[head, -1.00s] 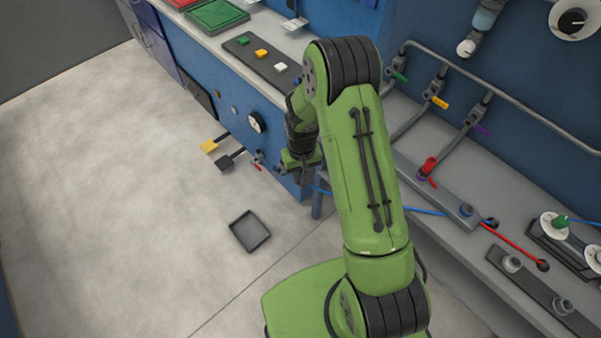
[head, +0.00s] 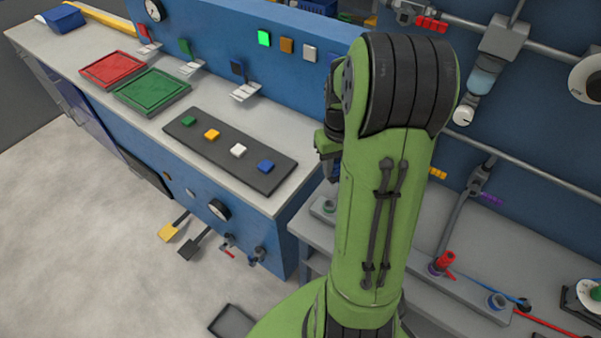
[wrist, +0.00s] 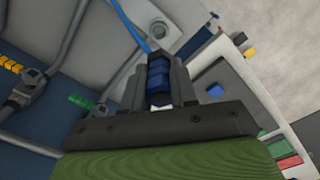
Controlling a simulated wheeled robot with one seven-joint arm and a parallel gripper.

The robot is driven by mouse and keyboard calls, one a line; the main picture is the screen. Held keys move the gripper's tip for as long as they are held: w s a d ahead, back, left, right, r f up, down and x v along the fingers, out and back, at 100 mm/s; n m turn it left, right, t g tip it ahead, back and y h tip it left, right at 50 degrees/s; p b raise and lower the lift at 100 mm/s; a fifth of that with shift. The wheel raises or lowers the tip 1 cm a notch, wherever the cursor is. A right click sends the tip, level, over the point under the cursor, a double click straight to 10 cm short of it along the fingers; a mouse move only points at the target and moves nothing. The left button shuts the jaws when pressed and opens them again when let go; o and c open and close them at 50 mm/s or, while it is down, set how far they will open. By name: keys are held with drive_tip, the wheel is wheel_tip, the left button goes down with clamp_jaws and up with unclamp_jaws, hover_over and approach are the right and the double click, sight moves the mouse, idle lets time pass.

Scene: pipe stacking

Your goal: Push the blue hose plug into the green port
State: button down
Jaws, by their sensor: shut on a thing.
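My gripper (wrist: 159,78) is shut on the blue hose plug (wrist: 158,76), which sits between both fingers in the wrist view. The blue hose (wrist: 128,27) runs from the plug toward the top of that view. A round port (wrist: 160,28) on a grey strip lies just beyond the fingertips, apart from the plug; its colour is hard to tell there. In the head view the green-ringed port (head: 327,206) is at the left end of the bench strip, beside my arm. My arm hides most of the gripper and the plug there.
A red plug (head: 445,262) stands in a purple-ringed port, and a blue-ringed port (head: 497,301) is farther right on the strip. Pipes (head: 560,178) run along the wall behind. A blue cabinet with a dark button panel (head: 230,152) stands to the left.

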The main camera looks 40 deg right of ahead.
sight(333, 184)
wheel_tip(333, 184, down, 9)
drive_tip(key=b, duration=0.8)
drive_tip(key=shift+d+f, duration=0.1)
drive_tip(key=shift+f+b, duration=0.45)
drive_tip(key=shift+f, duration=0.1)
drive_tip(key=shift+f, duration=0.1)
idle(0.5)
drive_tip(key=shift+f+b, duration=0.35)
drive_tip(key=shift+f+b, duration=0.4)
drive_tip(key=shift+f, duration=0.15)
drive_tip(key=c, duration=0.8)
unclamp_jaws()
